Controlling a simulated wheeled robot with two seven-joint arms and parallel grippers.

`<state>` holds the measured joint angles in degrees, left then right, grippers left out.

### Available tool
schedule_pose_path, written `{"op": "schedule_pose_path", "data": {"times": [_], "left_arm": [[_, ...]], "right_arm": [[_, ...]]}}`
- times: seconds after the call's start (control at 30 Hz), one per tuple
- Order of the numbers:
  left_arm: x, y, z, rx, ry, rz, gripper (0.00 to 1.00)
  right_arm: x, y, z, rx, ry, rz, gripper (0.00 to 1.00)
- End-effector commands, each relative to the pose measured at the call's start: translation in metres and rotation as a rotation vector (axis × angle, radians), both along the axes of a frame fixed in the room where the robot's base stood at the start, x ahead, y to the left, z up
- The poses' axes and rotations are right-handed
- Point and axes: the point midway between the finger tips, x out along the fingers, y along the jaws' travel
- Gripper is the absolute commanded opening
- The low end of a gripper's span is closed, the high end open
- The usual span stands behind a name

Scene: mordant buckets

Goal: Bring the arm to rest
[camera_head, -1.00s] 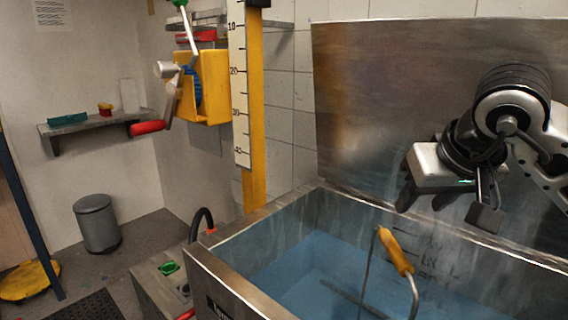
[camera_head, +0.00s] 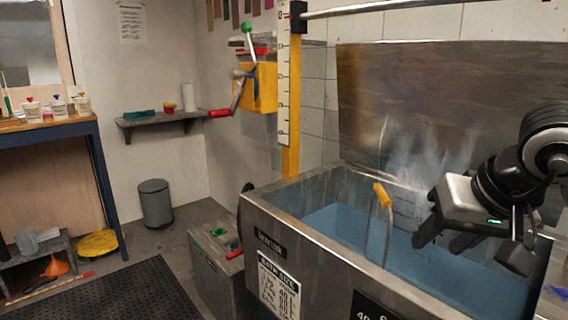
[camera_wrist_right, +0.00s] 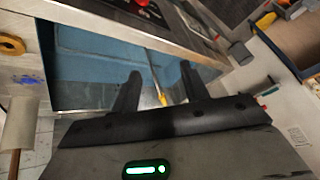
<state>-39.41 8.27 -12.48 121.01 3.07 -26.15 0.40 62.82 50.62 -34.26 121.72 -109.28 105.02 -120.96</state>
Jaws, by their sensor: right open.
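My right gripper (camera_head: 468,250) is at the right of the head view, above the right part of the steel tank (camera_head: 262,216). Its jaws are open with nothing between them. In the right wrist view its two dark fingers (camera_wrist_right: 158,92) stand apart, with the tank's blue liquid (camera_wrist_right: 90,60) behind them. A bucket handle with a yellow grip (camera_head: 382,196) stands up out of the liquid, to the left of the gripper and apart from it. The bucket itself is hidden. My left gripper is not in view.
A steel back panel (camera_head: 400,100) rises behind the tank. A yellow winch box (camera_head: 262,88) with a red-handled crank hangs on the wall by a tall scale (camera_head: 284,85). A bench (camera_head: 50,128) with jars, a bin (camera_head: 155,203) and a black mat (camera_head: 110,295) are at the left.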

Motion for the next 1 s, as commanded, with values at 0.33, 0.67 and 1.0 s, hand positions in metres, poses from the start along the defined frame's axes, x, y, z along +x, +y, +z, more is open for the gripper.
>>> {"op": "schedule_pose_path", "data": {"times": [0.33,0.67,1.0], "left_arm": [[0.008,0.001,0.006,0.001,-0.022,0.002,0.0],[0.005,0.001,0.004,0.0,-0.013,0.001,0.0],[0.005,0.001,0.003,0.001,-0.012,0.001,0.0]], "right_arm": [[-0.042,0.11,-0.052,0.591,0.369,-0.002,0.45],[-0.08,0.194,-0.013,1.778,1.778,-0.648,0.45],[-0.034,0.097,-0.191,-0.725,-1.268,0.635,0.45]]}}
